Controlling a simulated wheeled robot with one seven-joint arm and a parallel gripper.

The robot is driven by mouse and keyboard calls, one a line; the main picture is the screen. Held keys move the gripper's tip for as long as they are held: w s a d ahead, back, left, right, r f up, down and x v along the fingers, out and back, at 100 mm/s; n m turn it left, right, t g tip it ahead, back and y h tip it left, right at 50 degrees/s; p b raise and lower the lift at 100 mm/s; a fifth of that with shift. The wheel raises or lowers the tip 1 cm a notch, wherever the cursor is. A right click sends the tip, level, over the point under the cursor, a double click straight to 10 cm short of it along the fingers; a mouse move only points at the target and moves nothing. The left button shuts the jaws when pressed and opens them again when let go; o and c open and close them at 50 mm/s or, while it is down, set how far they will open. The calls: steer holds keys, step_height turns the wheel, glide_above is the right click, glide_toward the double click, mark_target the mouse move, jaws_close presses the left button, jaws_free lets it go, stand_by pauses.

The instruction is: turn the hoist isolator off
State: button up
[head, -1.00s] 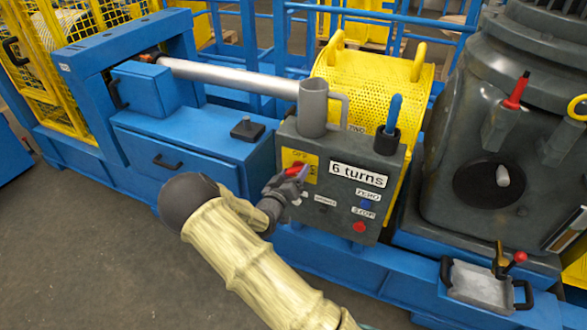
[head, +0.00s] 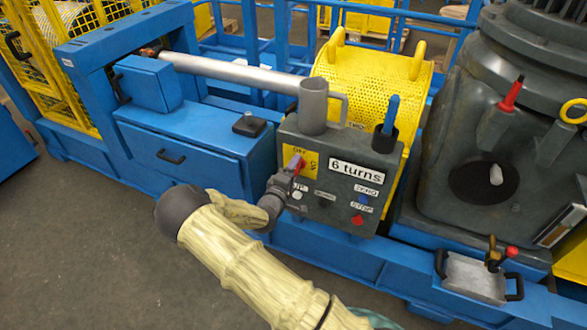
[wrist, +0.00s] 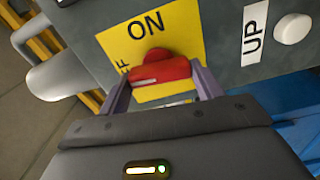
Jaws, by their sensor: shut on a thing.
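The hoist isolator is a red rotary knob (wrist: 160,72) on a yellow plate (wrist: 178,28) marked ON and, partly hidden, OFF. In the head view the plate (head: 306,158) is on the front of the grey control box, with OFF at its top and ON at its right. My gripper (head: 294,166) reaches it from the lower left. In the wrist view my gripper (wrist: 165,88) is shut on the knob, one finger at each side. The knob's white mark lies on its left side in the wrist view, towards the partly hidden OFF.
The grey control box (head: 325,208) also carries a "6 turns" label (head: 356,175), a white UP button (wrist: 292,28), a blue button (head: 363,199) and a red button (head: 358,219). A blue cabinet (head: 185,150) stands left.

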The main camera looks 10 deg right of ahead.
steer(key=shift+a+n, duration=0.1)
steer(key=shift+n, duration=0.5)
steer(key=o, duration=1)
steer(key=v, duration=1.7)
steer(key=shift+s+a, duration=0.1)
